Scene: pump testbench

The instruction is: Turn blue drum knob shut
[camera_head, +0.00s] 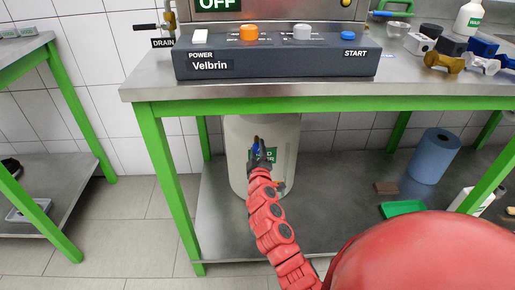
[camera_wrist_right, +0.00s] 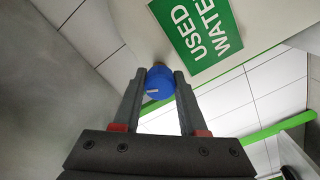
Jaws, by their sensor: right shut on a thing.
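The blue drum knob (camera_wrist_right: 160,84) sits on the light-coloured drum beside a green label reading "USED WATE…", the rest of which is cut off. In the right wrist view my right gripper (camera_wrist_right: 161,78) has its two fingertips on either side of the knob, shut on it. In the head view the drum (camera_head: 284,150) stands on the lower shelf under the bench. My right gripper (camera_head: 259,147) reaches its front there, and only a little blue of the knob (camera_head: 256,145) shows past the fingers. My left gripper is not in view.
Above the drum is the bench top (camera_head: 280,87) with the Velbrin control panel (camera_head: 280,62) and green legs.

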